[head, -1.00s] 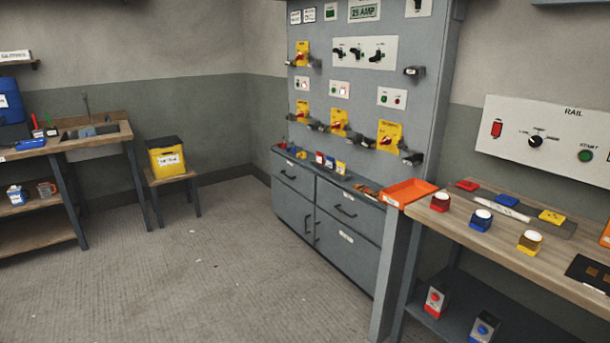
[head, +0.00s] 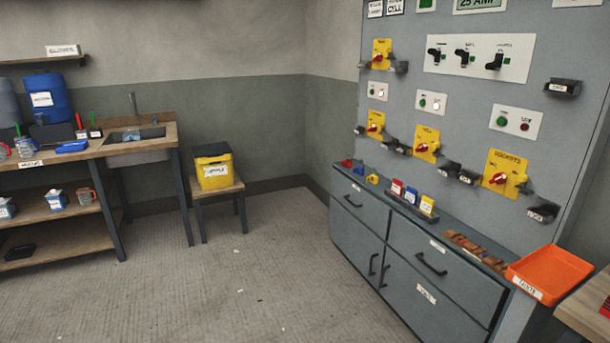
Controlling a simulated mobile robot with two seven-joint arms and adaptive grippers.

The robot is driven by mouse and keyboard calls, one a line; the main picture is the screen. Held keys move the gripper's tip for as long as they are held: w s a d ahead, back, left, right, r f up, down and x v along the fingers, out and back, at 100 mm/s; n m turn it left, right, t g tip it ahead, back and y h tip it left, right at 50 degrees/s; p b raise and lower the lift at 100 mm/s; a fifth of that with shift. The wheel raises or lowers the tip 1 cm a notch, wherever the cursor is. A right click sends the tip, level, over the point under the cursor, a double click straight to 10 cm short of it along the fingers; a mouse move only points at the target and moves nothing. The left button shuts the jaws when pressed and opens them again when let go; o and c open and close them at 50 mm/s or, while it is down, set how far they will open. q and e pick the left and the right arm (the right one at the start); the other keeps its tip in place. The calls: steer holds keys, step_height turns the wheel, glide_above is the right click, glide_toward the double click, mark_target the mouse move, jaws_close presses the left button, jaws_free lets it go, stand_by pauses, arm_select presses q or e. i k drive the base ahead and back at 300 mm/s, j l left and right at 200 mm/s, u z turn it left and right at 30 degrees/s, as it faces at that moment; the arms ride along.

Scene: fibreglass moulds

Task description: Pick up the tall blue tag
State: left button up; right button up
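An upright blue tag (head: 411,196) with a white label stands in a dark holder on top of the grey cabinet (head: 402,264). It is between an upright red tag (head: 397,188) and an upright yellow tag (head: 427,205). To their left on the same top are a small blue item (head: 358,167), a red one (head: 347,163) and a yellow one (head: 373,179), too small to make out. Neither of my grippers is in view.
Yellow switch plates (head: 425,144) and black holders stick out from the panel above the cabinet top. An orange tray (head: 549,273) is at the right. A yellow bin (head: 213,168) stands on a stool, left of the cabinet. The floor (head: 240,285) before the cabinet is clear.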

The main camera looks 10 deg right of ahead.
mark_target(410, 194)
steer(key=i+z, duration=0.2)
steer(key=i, duration=0.25)
steer(key=i+j+z, duration=0.2)
steer(key=i, duration=0.2)
steer(key=i+j+z, duration=0.15)
steer(key=i, duration=0.3)
steer(key=i+j+z, duration=0.1)
steer(key=z, duration=0.3)
steer(key=i+j+z, duration=0.25)
steer(key=z, duration=0.15)
steer(key=i+j+z, duration=0.2)
steer(key=z, duration=0.2)
